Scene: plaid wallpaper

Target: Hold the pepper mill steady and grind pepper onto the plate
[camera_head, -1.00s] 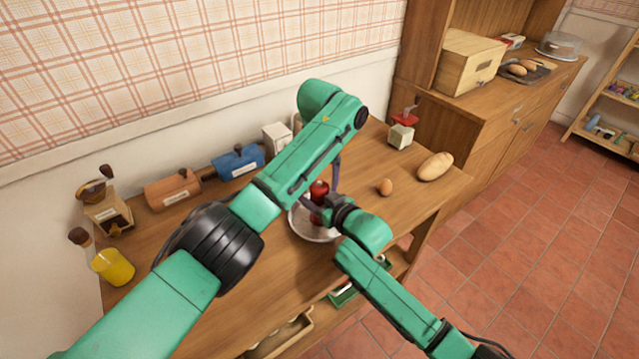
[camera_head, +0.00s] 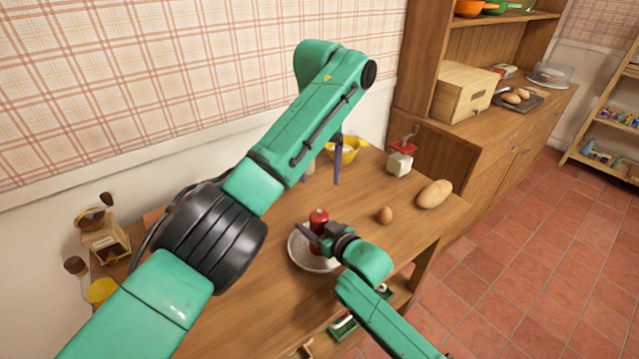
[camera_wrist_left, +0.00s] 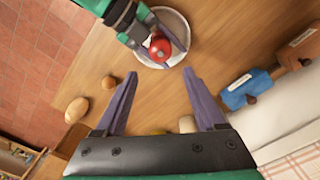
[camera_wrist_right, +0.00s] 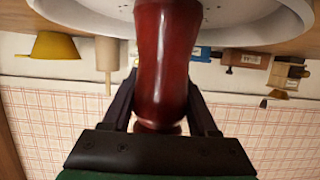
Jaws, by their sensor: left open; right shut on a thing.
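The red pepper mill (camera_head: 318,218) stands upright over the white plate (camera_head: 308,262). My right gripper (camera_head: 318,240) is shut on the mill's body. In the right wrist view the glossy dark red body (camera_wrist_right: 165,60) is between the fingers, with the plate (camera_wrist_right: 75,14) around its far end. My left gripper (camera_head: 322,172) is open and empty, above and behind the mill. In the left wrist view its spread fingers (camera_wrist_left: 160,73) are apart from the mill's round red top (camera_wrist_left: 160,48). My left arm hides part of the table.
A red-and-white hand grinder (camera_head: 400,160) and a yellow bowl (camera_head: 345,149) stand farther back. A wooden grinder (camera_head: 104,240) stands at the left. Bare tabletop lies between plate and egg.

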